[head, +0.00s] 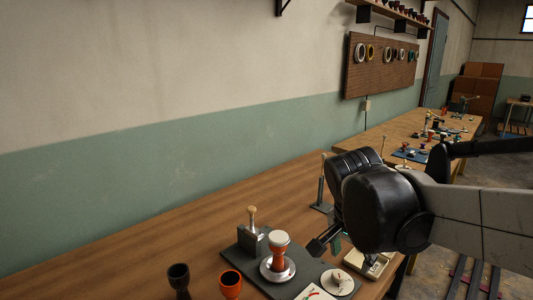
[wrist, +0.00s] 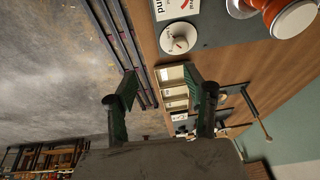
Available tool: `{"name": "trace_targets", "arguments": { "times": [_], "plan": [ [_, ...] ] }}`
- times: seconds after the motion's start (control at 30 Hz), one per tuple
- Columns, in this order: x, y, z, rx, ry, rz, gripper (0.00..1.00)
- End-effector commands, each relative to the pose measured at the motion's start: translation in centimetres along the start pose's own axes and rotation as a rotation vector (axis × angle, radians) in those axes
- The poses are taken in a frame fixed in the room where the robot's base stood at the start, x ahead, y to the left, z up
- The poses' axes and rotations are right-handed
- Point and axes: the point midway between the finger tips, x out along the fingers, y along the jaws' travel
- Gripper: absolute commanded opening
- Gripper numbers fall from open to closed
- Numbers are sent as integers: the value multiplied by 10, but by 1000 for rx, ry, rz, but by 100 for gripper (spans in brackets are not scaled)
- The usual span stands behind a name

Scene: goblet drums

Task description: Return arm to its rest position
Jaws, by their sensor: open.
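My gripper (head: 324,240) hangs at the front edge of the workbench (head: 130,245) in the head view, partly hidden behind my dark wrist. In the wrist view my gripper (wrist: 163,80) has its two green-black fingers wide apart, with nothing between them. An orange goblet drum with a white top (head: 279,252) stands upright on a round metal plate, left of my gripper and apart from it. It also shows in the wrist view (wrist: 281,12) at the top right.
A dark mat (head: 245,262) carries the drum, a block with a wooden-handled tool (head: 252,230) and a white dial (head: 337,282). A black goblet (head: 178,279) and an orange goblet (head: 230,283) stand at the front. A shallow tray (wrist: 172,88) lies near the bench edge; open floor lies beyond.

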Motion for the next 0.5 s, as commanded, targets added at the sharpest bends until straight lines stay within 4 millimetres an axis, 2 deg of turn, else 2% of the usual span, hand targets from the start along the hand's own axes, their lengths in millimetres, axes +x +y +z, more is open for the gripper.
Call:
{"name": "trace_targets", "arguments": {
  "times": [0.03,0.2,0.5],
  "plan": [
    [-4,11,4,-44,3,-25,47],
    [-14,36,19,-226,30,-117,47],
    [-22,75,47,-529,141,-253,47]
  ]
}}
